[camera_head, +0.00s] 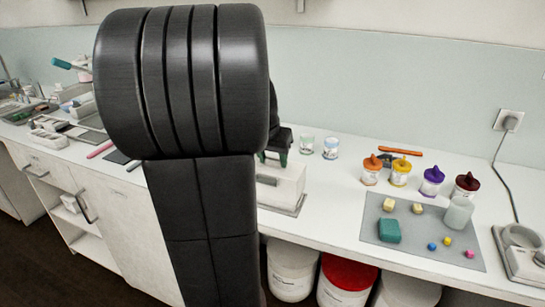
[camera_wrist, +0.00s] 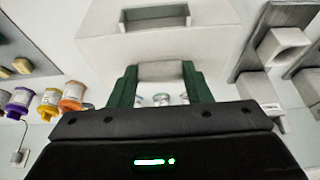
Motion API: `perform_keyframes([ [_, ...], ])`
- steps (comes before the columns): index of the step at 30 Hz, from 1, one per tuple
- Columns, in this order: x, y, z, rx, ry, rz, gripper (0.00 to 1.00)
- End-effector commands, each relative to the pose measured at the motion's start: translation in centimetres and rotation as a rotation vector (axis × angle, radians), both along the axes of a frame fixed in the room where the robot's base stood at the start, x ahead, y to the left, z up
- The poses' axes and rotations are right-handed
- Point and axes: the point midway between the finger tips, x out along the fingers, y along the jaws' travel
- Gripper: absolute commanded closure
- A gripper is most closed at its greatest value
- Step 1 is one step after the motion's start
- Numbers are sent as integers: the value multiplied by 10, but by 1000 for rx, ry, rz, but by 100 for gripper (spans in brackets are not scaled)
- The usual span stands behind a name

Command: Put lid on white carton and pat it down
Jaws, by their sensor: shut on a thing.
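A white box (camera_head: 283,182) stands on the counter just right of my arm in the head view. Its pale body with a rectangular recess fills the top of the wrist view (camera_wrist: 210,40). My gripper (camera_wrist: 160,82) has two green fingers, shut on a pale grey block (camera_wrist: 160,70) at the box's edge. The gripper (camera_head: 275,157) is also at the box's top in the head view, partly behind my arm. I cannot tell whether the block is part of a lid or whether it is joined to the box. No separate lid can be made out.
Several jars with coloured tops (camera_head: 400,173) stand right of the box, behind a grey mat (camera_head: 407,250) with small blocks and balls. Two small jars (camera_head: 330,148) stand nearer the box. White tubs (camera_head: 291,270) are below the counter, one red-lidded (camera_head: 347,275).

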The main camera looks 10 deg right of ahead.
Motion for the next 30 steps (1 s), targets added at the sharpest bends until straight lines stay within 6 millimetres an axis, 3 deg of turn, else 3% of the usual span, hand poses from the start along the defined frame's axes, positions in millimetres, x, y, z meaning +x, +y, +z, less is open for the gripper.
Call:
perform_keyframes([
  [28, 0, 0, -7, 0, 0, 0, 89],
  [29, 0, 0, -7, 0, 0, 0, 50],
  [30, 0, 0, -7, 0, 0, 0, 42],
])
